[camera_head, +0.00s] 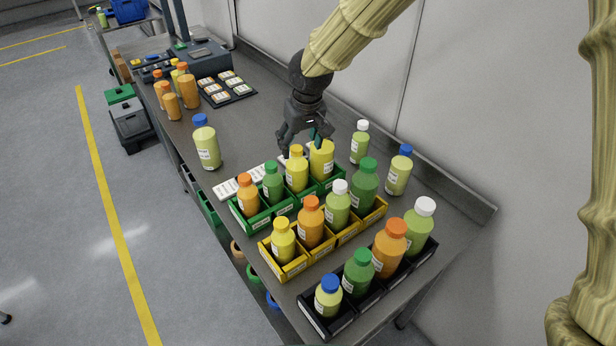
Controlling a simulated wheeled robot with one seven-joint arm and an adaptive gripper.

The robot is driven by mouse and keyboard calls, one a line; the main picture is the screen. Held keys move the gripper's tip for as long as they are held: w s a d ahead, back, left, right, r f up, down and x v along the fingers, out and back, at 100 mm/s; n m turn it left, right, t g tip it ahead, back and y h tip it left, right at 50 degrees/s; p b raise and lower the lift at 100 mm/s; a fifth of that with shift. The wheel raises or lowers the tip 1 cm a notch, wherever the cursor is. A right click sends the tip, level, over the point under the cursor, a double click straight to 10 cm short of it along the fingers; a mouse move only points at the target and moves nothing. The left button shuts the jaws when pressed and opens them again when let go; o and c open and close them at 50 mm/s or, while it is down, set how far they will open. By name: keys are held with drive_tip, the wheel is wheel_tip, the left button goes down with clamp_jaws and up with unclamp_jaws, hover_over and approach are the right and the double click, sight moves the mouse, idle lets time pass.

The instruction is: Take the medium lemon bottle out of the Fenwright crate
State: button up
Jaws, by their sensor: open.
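The green crate (270,222) holds a row of bottles: a small orange one, a green one, a medium yellow one and a larger yellow one. The medium yellow bottle (297,173) stands upright in its compartment, with its yellow cap showing. The larger yellow bottle (321,162) stands to its right; its top is partly hidden by my gripper. My gripper (300,148) points down over this end of the crate, fingers spread, around or just above the medium yellow bottle's cap. I cannot tell whether a finger touches it. Crate names are too small to read.
A yellow crate (284,272) and a black crate (317,328), both with bottles, stand nearer. Loose bottles stand beside the crates: a white-capped one (359,143), a blue-capped one (398,172) and another blue-capped one (206,146). The wall (470,110) is behind.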

sight(299, 149)
drive_tip(key=x, duration=0.3)
drive_tip(key=shift+w+a+f+p, duration=0.15)
drive_tip(key=shift+p, duration=0.15)
drive_tip(key=shift+f, duration=0.5)
drive_tip(key=shift+p+x, duration=1.15)
drive_tip(key=shift+x, duration=1.4)
drive_tip(key=shift+a, duration=0.1)
drive_tip(key=shift+r, duration=0.1)
clamp_jaws()
drive_tip(key=shift+w+r, duration=0.1)
drive_tip(key=shift+r, duration=0.05)
